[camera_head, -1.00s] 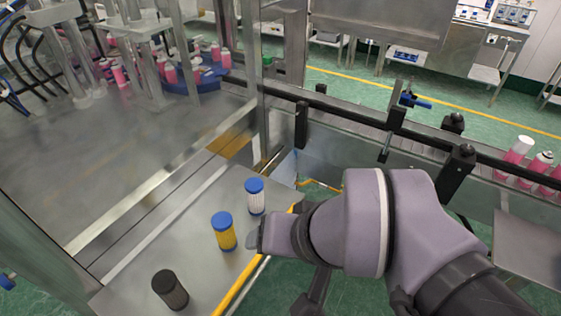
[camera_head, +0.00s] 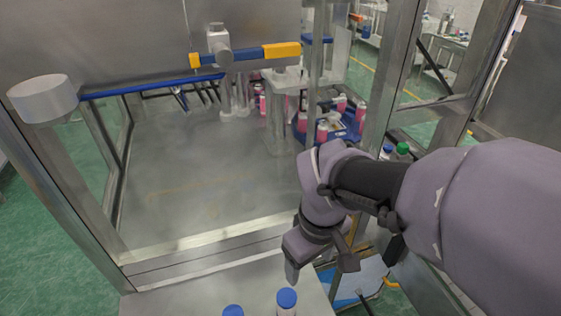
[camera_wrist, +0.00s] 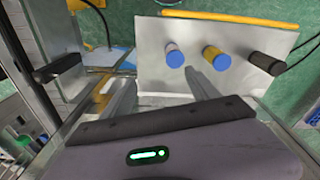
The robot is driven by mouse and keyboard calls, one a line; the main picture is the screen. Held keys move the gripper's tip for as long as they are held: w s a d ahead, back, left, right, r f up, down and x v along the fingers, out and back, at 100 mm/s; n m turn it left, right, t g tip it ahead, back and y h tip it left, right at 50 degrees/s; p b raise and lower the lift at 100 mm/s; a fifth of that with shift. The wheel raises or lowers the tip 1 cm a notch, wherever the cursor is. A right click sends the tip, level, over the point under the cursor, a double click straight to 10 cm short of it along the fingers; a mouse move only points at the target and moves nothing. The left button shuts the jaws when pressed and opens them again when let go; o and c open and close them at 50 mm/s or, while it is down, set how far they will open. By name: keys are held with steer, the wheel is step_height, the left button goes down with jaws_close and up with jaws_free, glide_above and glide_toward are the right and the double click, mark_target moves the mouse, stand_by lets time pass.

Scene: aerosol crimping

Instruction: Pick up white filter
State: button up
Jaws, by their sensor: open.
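The white filter (camera_wrist: 171,44) has a blue cap and stands on the metal table (camera_wrist: 148,80) in the wrist view. In the head view its blue cap (camera_head: 287,298) is at the bottom edge, with little of the body showing. My gripper (camera_wrist: 160,77) is open and empty. The white filter appears beyond its fingertips, closer in the picture to the right finger. The gripper also shows in the head view (camera_head: 318,269), above and behind the white filter's cap.
A yellow strip (camera_wrist: 230,18) runs along the table edge. Metal frame posts (camera_head: 380,100) stand near my arm.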

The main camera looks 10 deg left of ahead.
mark_target(285, 295)
steer(key=a+f+n+g+h+p, duration=0.1)
steer(key=a+f+n+h+p, duration=0.15)
steer(key=a+n, duration=0.35)
steer(key=shift+y, duration=0.35)
steer(key=f+b, duration=0.1)
steer(key=f, duration=0.3)
steer(key=f+b, duration=0.1)
steer(key=f, duration=0.3)
steer(key=d+f+b, duration=0.1)
steer(key=f, duration=0.3)
steer(key=shift+s+f, duration=0.1)
steer(key=shift+s+d+f+b, duration=0.15)
steer(key=shift+f+b, duration=0.15)
steer(key=shift+f, duration=0.6)
steer(key=shift+w+d+f+b, duration=0.1)
steer(key=shift+d+f+b, duration=0.15)
steer(key=shift+f, duration=0.65)
steer(key=shift+s+d+f+b, duration=0.1)
steer(key=shift+f+b, duration=0.25)
steer(key=shift+f, duration=0.55)
